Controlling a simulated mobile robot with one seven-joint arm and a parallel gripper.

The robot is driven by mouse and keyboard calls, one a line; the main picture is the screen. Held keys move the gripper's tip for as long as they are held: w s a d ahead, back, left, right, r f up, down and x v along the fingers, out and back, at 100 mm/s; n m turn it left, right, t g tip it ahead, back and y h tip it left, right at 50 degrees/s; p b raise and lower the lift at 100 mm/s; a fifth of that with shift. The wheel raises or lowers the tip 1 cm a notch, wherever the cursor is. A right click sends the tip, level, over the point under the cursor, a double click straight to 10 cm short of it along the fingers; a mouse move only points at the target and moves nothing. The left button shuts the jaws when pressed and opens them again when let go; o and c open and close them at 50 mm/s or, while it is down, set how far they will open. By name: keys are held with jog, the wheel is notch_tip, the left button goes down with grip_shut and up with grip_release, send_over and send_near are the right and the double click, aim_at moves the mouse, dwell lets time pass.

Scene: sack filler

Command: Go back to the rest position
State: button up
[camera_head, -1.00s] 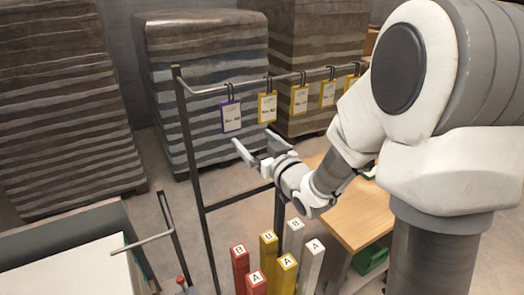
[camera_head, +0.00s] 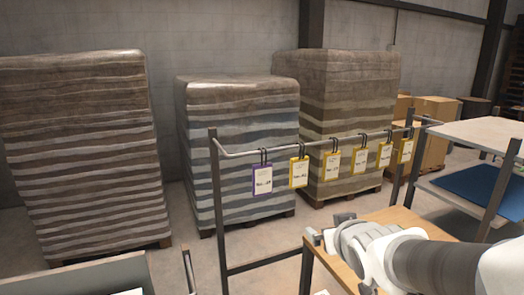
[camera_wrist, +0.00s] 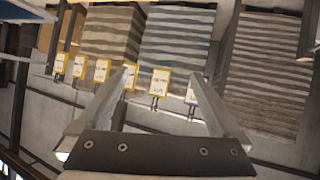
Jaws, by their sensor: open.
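My gripper (camera_wrist: 160,100) is open and empty in the wrist view, with its two fingers spread apart. Beyond the fingers, a row of hanging tags shows, including a purple-edged tag (camera_wrist: 198,88) and a yellow tag (camera_wrist: 158,82). In the head view my gripper (camera_head: 312,238) is at the lower middle, below and in front of the tag rail. My forearm reaches in from the lower right.
A dark metal rack (camera_head: 217,190) carries a purple tag (camera_head: 262,180) and several yellow tags (camera_head: 299,173). Wrapped pallet stacks (camera_head: 85,150) stand behind it. A wooden table (camera_head: 390,218) is under my arm. A shelf with a blue mat (camera_head: 480,188) stands at the right.

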jog(key=s+m+g, duration=0.1)
jog(key=s+g, duration=0.5)
jog(key=s, duration=1.3)
jog(key=shift+s+a+f+m, duration=0.25)
jog(key=shift+m, duration=0.05)
